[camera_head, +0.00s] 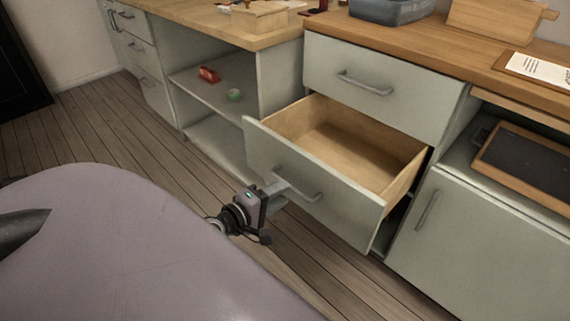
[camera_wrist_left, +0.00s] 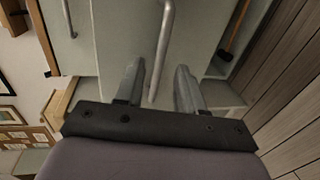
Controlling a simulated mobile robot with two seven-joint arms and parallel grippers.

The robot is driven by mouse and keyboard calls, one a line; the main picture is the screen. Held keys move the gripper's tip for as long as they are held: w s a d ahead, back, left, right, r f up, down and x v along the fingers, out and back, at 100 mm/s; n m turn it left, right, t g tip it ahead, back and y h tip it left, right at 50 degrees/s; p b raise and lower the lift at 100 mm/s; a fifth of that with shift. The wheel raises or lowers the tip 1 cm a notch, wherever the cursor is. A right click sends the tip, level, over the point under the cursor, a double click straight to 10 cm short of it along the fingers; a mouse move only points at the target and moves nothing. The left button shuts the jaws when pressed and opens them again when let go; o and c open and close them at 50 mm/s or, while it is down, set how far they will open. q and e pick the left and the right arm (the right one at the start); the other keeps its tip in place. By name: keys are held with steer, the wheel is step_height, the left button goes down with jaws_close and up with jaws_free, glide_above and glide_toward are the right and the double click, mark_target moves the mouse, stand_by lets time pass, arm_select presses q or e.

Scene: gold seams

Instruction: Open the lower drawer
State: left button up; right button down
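The lower drawer (camera_head: 315,210) is pulled well out of the grey cabinet, and its wooden inside looks empty. Its grey bar handle (camera_head: 308,196) is on the front panel. My left gripper (camera_head: 281,187) is at the left part of this handle, in front of the panel. In the left wrist view the handle bar (camera_wrist_left: 165,40) runs down between the two finger lines of my left gripper (camera_wrist_left: 158,88). The fingers are apart, with gaps visible beside the bar. Whether a finger touches the bar is not clear. My right gripper is not in view.
The closed upper drawer (camera_head: 375,88) is just above. A closed cabinet door (camera_head: 480,250) is to the right. Wooden floor (camera_head: 110,150) is clear in front.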

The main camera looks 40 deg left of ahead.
arm_select(q)
steer(key=shift+v, duration=1.9)
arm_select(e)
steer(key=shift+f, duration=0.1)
